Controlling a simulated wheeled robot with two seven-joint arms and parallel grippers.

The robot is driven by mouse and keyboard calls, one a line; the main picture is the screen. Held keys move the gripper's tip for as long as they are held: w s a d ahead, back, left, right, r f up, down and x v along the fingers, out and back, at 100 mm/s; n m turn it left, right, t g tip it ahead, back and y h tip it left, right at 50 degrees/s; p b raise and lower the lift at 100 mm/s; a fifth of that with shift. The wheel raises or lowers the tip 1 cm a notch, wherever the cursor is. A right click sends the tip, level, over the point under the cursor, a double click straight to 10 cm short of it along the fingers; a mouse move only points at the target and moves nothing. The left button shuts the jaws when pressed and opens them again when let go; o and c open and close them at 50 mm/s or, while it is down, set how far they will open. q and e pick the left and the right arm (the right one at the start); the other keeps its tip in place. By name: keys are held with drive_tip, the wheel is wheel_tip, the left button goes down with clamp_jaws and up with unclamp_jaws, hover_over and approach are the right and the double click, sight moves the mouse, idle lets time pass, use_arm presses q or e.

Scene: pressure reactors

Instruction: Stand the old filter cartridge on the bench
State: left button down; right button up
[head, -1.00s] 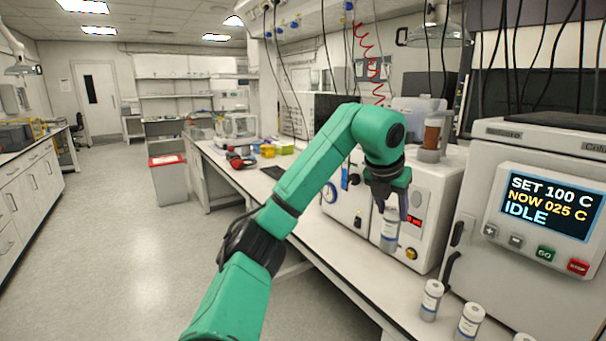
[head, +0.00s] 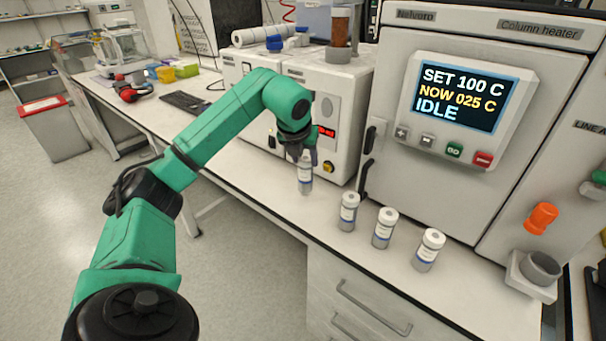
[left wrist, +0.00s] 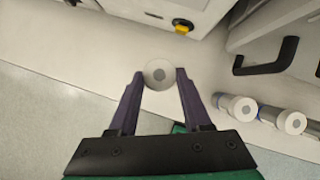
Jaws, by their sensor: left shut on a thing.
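The cartridge (head: 305,178) is a white-capped grey cylinder with a white label. My left gripper (head: 303,154) is shut on its upper part and holds it upright over the bench (head: 275,197). Its lower end appears at or just above the bench top; I cannot tell whether it touches. In the left wrist view its round cap (left wrist: 159,74) shows between the two fingertips of my left gripper (left wrist: 160,80). Three similar cartridges stand upright on the bench to the right: one nearest (head: 348,212), a middle one (head: 383,229) and a right one (head: 428,250). My right gripper is not in view.
The column heater (head: 480,40) stands behind the standing cartridges, its screen reading IDLE, with a black door handle (head: 366,178). A white instrument (head: 345,115) is close behind my left gripper. The bench's front edge is near. Bench to the left is clear up to a dark keyboard-like pad (head: 188,103).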

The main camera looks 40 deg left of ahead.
sight(304, 170)
use_arm(q)
drive_tip(key=f, duration=0.4)
drive_tip(key=shift+s+d, duration=0.15)
drive_tip(key=shift+s, duration=0.1)
drive_tip(key=shift+w+f, duration=0.1)
drive_tip(key=shift+f, duration=0.1)
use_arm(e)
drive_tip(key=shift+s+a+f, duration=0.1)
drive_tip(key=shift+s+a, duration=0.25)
use_arm(q)
drive_tip(key=shift+c, duration=1.7)
unclamp_jaws()
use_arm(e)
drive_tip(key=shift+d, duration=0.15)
use_arm(q)
drive_tip(key=shift+r, duration=0.2)
drive_tip(key=v, duration=1.1)
drive_tip(key=shift+s+r, duration=0.25)
drive_tip(key=shift+s, duration=0.05)
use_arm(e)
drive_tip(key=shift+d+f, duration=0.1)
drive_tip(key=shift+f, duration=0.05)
use_arm(q)
drive_tip(key=shift+d, duration=0.1)
drive_tip(key=shift+f, duration=0.1)
